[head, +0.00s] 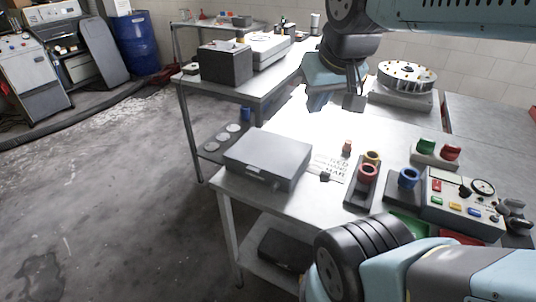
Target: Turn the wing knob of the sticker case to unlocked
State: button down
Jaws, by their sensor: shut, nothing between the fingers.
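A closed grey case (268,155) lies flat at the near left corner of the table; it looks like the sticker case. A small light fitting shows on its front side, but I cannot make out a wing knob or its position. My gripper (353,103) hangs from the arm at the upper middle, pointing down over the table. It is shut and empty, apart from the case, above and to the right of it.
Right of the case are a lettered sheet (328,164), a dark block with red and yellow rings (367,172), a blue ring (408,178) and a button panel (465,200). A round dial-like device (406,76) stands behind. Bare tabletop lies behind the case.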

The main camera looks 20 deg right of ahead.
aim_at(276, 183)
jog(key=u, duration=0.05)
jog(key=k, duration=1.6)
jog(key=z, duration=0.35)
jog(key=i, duration=1)
jog(key=u, duration=0.1)
